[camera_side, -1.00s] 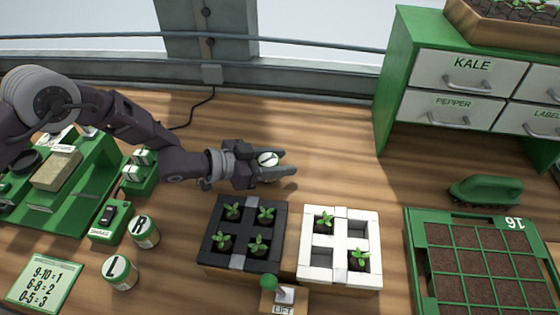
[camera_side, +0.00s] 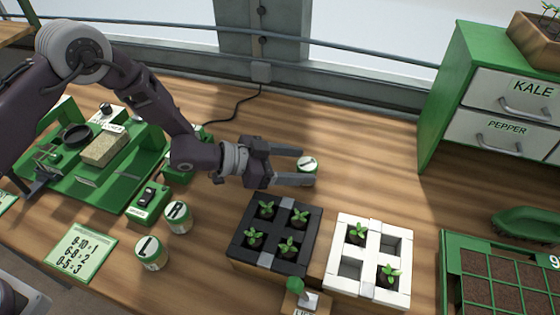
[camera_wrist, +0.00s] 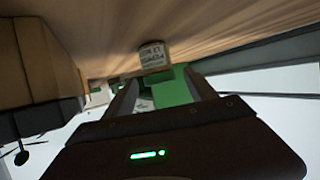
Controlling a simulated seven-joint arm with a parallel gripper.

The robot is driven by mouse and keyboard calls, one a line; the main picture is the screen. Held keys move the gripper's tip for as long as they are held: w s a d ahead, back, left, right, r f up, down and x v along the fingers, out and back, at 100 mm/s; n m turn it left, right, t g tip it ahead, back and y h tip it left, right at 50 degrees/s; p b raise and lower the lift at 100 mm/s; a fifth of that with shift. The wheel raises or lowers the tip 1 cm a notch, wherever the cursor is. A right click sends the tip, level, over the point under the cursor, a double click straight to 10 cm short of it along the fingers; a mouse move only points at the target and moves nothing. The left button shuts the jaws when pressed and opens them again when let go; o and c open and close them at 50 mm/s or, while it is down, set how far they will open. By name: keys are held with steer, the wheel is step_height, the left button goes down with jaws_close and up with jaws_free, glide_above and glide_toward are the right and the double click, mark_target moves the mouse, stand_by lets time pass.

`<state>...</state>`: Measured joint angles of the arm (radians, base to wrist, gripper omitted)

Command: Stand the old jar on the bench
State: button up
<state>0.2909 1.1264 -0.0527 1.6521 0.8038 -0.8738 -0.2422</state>
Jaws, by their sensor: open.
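The black tray (camera_side: 241,240) and white tray (camera_side: 336,262) stand close in front of the gripper. Two other lidded jars (camera_side: 179,216) (camera_side: 151,251) stand at the left front. A green drawer cabinet (camera_side: 446,97) is at right. The bench between jar and cabinet is clear.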

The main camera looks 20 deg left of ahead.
steer(key=v, duration=0.6)
steer(key=shift+s+a+r, duration=0.1)
steer(key=shift+s+a, duration=0.05)
steer(key=shift+s, duration=0.05)
steer(key=a+r+n+t+y, duration=0.35)
steer(key=a+r+y, duration=0.45)
steer(key=a+r, duration=0.8)
steer(key=s+a+r+n+g+y, duration=0.1)
steer(key=s+a+r+n+y, duration=0.1)
steer(key=s, duration=0.7)
steer(key=s+a+r+n+g+y, duration=0.1)
steer(key=s+a+r+n+g, duration=0.1)
steer(key=s+a+r+n, duration=0.2)
steer(key=s+a, duration=0.3)
steer(key=s, duration=0.3)
steer(key=shift+r+y, duration=0.4)
steer(key=shift+o, duration=0.4)
steer(key=s+f+n+g, duration=0.1)
steer(key=s+g, duration=0.1)
steer(key=s, duration=0.9)
steer(key=shift+s+d+f+n+h, duration=0.3)
steer(key=shift+s+d+n, duration=0.05)
steer(key=shift+s, duration=0.05)
steer(key=shift+w, duration=0.1)
